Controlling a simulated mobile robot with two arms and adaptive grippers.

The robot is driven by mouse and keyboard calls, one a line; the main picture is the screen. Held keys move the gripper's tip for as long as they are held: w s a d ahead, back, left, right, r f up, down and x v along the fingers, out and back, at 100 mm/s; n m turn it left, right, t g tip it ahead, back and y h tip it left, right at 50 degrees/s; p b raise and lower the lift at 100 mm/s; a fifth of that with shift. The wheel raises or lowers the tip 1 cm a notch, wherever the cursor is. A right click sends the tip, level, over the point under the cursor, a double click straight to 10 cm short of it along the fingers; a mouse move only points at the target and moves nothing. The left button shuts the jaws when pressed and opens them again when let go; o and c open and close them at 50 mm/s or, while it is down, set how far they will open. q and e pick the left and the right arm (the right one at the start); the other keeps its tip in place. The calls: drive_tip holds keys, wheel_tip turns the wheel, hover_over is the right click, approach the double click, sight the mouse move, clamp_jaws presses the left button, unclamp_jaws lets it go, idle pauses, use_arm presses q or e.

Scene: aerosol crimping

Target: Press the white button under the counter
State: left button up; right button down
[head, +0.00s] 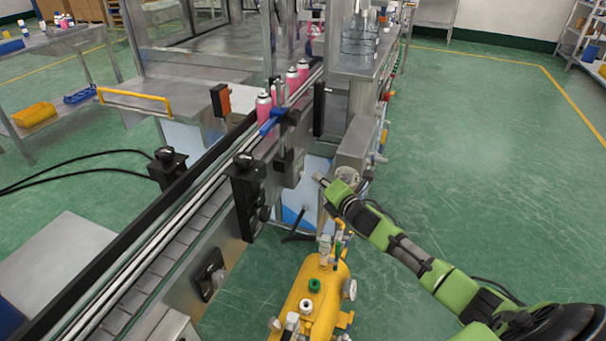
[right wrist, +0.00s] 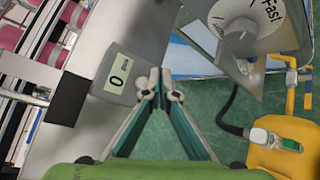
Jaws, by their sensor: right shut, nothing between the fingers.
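My right gripper (head: 320,180) reaches in from the right in the head view, beside the conveyor's side. In the right wrist view its fingertips (right wrist: 158,78) are together with nothing between them. The counter, a grey box with a pale display reading 0 (right wrist: 118,78), is just left of the fingertips in that view; contact cannot be told. A grey box on the conveyor's side (head: 288,172) in the head view seems to be this counter. I cannot make out the white button in either view. My left gripper is not in view.
A dial plate marked "Fast" (right wrist: 245,28) is close to the right of the fingertips. A yellow tank (head: 318,292) with valves stands on the floor below. Pink cans (head: 264,108) stand on the conveyor (head: 150,250). The green floor at right is open.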

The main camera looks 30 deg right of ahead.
drive_tip(key=shift+s+d+p, duration=0.35)
drive_tip(key=shift+s+d, duration=0.8)
drive_tip(key=shift+s, duration=0.2)
drive_tip(key=s+a+f+m+g, duration=0.2)
drive_tip(key=s+f+m+g, duration=0.15)
drive_tip(key=s+f, duration=0.65)
drive_tip(key=s+a+f+m+g, duration=0.2)
drive_tip(key=s+f+m, duration=0.35)
drive_tip(key=f, duration=0.85)
drive_tip(key=s+a+f+m+g, duration=0.1)
drive_tip(key=s+f+m+g, duration=0.15)
drive_tip(key=s+f, duration=0.8)
drive_tip(key=s+a+f+m+g, duration=0.2)
drive_tip(key=s+a+f, duration=0.3)
drive_tip(key=s, duration=0.6)
drive_tip(key=s+a+f+m+g, duration=0.2)
drive_tip(key=s+a+f+m, duration=0.2)
drive_tip(key=s, duration=0.7)
drive_tip(key=s+a+f+m+g+y, duration=0.1)
drive_tip(key=s+a+f+m+g, duration=0.1)
drive_tip(key=s+a+f, duration=0.4)
drive_tip(key=s+f+m, duration=0.1)
drive_tip(key=s, duration=0.4)
drive_tip(key=shift+f+m, duration=0.35)
drive_tip(key=shift+a, duration=0.1)
